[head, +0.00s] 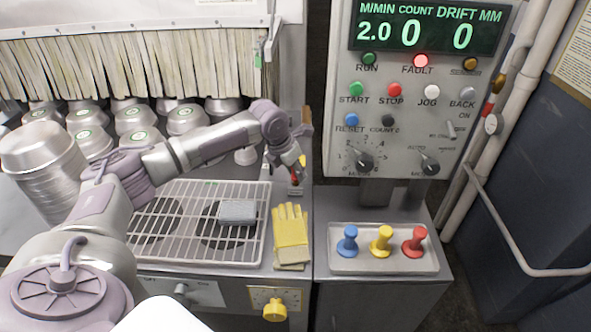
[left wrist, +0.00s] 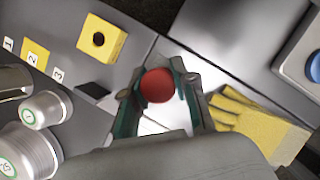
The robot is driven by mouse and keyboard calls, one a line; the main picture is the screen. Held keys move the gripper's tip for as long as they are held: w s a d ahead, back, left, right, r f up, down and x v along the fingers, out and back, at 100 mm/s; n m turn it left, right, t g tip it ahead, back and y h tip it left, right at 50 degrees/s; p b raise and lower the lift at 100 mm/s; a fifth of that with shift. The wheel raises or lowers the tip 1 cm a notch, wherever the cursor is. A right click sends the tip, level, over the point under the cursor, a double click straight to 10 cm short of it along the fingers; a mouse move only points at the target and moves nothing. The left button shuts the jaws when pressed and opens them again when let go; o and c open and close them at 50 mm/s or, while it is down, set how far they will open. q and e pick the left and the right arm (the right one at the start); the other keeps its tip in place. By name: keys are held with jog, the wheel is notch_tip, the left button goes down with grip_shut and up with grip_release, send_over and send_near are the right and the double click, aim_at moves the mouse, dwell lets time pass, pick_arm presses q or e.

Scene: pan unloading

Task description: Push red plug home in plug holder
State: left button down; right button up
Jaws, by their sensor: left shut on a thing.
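My left gripper (head: 297,178) reaches over the counter beside the wire rack and is shut on a red round-topped thing, which looks like the red plug (left wrist: 158,85). In the left wrist view it sits between the two fingertips (left wrist: 160,92); its lower part is hidden. A yellow block (left wrist: 100,41) with a dark round hole lies apart from it at the upper left. It may be the plug holder; I cannot tell. In the head view a bit of yellow (head: 302,161) shows just behind the gripper. My right gripper is not in view.
A wire rack (head: 190,197) with a grey block (head: 238,212) and yellow gloves (head: 290,228) lie near the gripper. A tray (head: 343,265) holds blue, yellow and red knobbed pieces. The control panel (head: 420,120) stands behind. Metal pans (head: 40,150) crowd the left.

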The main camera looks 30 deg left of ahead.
pick_arm(q)
jog(key=shift+f+b, duration=0.5)
jog(key=shift+f, duration=0.45)
dwell(0.4)
jog(key=c, duration=0.8)
grip_release()
jog(key=shift+s+r, duration=0.1)
jog(key=shift+r, duration=0.25)
jog(key=v, duration=1.1)
jog(key=shift+s+r, duration=0.1)
jog(key=shift+r, duration=0.1)
